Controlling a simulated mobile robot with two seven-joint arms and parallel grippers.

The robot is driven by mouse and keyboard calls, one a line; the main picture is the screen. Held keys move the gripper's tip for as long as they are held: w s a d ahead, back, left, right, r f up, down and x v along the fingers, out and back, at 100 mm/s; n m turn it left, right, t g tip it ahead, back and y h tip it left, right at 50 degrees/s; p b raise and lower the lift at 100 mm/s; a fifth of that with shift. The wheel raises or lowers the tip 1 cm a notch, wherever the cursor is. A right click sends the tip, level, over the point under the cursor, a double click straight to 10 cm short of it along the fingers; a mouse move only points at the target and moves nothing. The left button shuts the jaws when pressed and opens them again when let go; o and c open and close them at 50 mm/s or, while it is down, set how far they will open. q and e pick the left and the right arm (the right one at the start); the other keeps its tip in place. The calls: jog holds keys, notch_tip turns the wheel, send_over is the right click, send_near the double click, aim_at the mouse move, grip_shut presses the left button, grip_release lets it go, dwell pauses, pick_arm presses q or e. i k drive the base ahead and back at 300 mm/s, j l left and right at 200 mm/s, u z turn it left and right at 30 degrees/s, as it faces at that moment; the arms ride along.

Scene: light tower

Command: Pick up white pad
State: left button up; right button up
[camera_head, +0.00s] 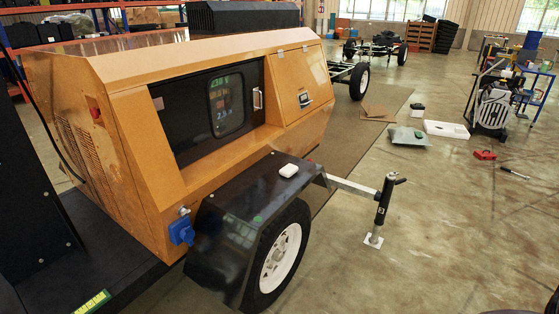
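A small white pad (289,170) with rounded corners lies flat on top of the black fender (240,204) of an orange trailer unit. It sits near the fender's far end, close to the orange body, and its upper face is uncovered. Nothing touches it from above. Neither of my grippers shows in the head view, so I cannot see their state or where they are relative to the pad.
The orange housing (140,140) rises behind the fender. A wheel (281,258) is below it. A tow bar with an upright jack (383,208) extends to the right. Open concrete floor lies front right.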

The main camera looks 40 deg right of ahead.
aim_at(288, 170)
jog(key=i+l, duration=0.15)
jog(key=l, duration=0.25)
jog(key=i+l+u, duration=0.15)
jog(key=l, duration=0.25)
jog(key=i+l, duration=0.15)
jog(key=l, duration=0.3)
jog(key=i+l+u, duration=0.1)
jog(key=l, duration=0.3)
jog(key=i+l+u, duration=0.1)
jog(key=l, duration=0.35)
jog(key=i+l, duration=0.2)
jog(key=l, duration=0.25)
jog(key=j+u, duration=0.05)
